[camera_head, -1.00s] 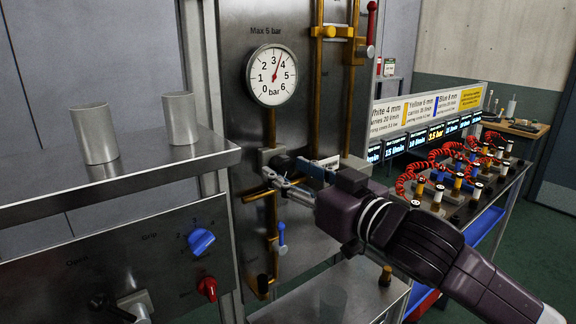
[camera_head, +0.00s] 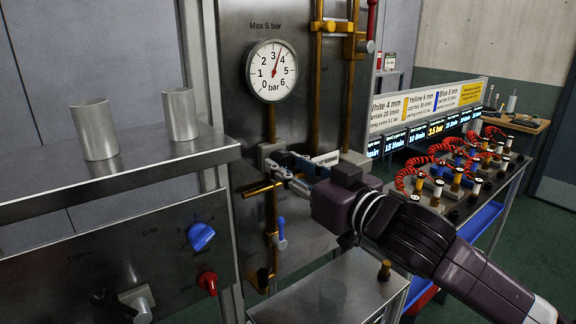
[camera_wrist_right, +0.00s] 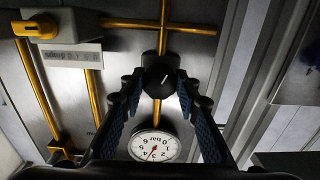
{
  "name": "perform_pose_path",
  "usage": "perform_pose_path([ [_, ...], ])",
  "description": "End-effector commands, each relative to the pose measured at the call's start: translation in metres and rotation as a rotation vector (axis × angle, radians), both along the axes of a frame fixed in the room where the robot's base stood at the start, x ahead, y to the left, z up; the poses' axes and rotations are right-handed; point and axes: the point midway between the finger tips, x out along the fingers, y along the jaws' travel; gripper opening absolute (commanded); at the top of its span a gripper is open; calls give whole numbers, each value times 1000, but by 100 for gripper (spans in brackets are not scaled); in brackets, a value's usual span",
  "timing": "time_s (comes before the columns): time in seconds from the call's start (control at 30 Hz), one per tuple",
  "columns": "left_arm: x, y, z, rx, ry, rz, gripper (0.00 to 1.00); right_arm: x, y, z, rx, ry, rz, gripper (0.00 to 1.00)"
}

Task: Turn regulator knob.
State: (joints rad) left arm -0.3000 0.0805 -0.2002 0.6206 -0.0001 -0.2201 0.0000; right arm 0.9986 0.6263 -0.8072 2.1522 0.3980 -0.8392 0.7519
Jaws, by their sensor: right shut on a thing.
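The black regulator knob (camera_wrist_right: 160,77) sits between my right gripper's two fingers in the right wrist view, with a white mark on its face. My right gripper (camera_wrist_right: 160,83) is shut on it, fingertips at its sides. In the head view, the right gripper (camera_head: 281,168) reaches the steel panel below the gauge and mostly hides the knob. The round white pressure gauge (camera_head: 271,71) reads between 3 and 4 bar; it also shows in the right wrist view (camera_wrist_right: 154,146). My left gripper is not in view.
Brass pipes (camera_head: 318,75) run up the panel. A steel shelf (camera_head: 130,171) with two metal cylinders stands at left, above a control panel with a blue knob (camera_head: 201,236) and red knob (camera_head: 208,282). A bench with red coiled hoses (camera_head: 440,150) stands at right.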

Motion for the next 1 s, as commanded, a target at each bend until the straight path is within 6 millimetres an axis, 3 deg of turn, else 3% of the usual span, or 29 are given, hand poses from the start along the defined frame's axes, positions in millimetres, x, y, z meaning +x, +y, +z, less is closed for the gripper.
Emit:
perform_pose_path([
  [0.37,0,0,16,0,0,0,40,0,-1,2,-169,-121,-1,6],
  [1.0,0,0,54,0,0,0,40,1,-2,3,-662,-477,0,6],
])
